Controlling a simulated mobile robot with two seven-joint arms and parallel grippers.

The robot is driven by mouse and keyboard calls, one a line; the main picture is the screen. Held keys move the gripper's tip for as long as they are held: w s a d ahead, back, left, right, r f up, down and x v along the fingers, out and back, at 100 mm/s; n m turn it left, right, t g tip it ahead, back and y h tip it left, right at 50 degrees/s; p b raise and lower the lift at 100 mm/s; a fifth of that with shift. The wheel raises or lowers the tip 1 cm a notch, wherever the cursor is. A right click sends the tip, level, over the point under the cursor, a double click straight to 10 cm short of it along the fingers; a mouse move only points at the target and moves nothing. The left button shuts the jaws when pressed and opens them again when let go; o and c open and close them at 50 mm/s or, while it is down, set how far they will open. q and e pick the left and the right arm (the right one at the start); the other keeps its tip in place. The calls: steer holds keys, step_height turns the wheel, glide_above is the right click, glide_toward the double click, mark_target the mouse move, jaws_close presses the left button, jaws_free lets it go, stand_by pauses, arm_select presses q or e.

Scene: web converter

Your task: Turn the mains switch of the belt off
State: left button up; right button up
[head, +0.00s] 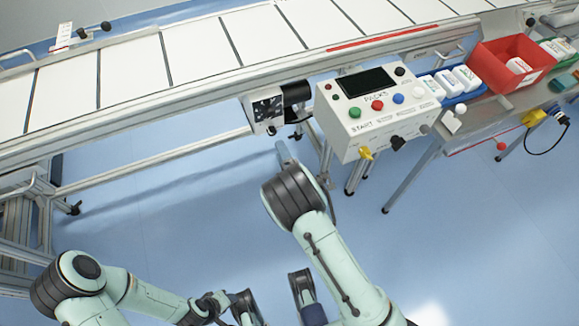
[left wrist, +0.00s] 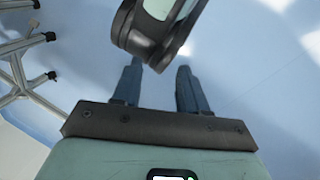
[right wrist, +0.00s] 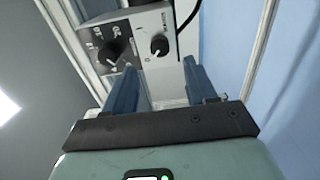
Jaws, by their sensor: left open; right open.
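A white control box (head: 375,105) marked PACKS and START hangs on the belt's near side in the head view. A black knob (head: 397,143) sticks out of its lower front. Left of it is a small box with a dark plate (head: 267,108). In the right wrist view two black knobs show ahead: one (right wrist: 160,45) on a pale face with small lettering, one (right wrist: 108,52) on a dark plate. I cannot read which is the mains switch. My right gripper (right wrist: 162,88) is open, empty and short of both knobs. My left gripper (left wrist: 158,85) is open over the floor, touching nothing.
The white belt (head: 130,70) runs along the back. A red bin (head: 505,65) and a blue tray (head: 455,88) with white packs stand at the right. My right arm crosses ahead of the left gripper. Table legs stand below the belt.

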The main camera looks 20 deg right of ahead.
arm_select(q)
steer(key=shift+s+d+r, duration=0.3)
steer(key=shift+s+r, duration=0.15)
steer(key=shift+s, duration=0.1)
arm_select(e)
steer(key=s, duration=0.6)
steer(key=shift+s, duration=0.4)
steer(key=shift+d, duration=0.1)
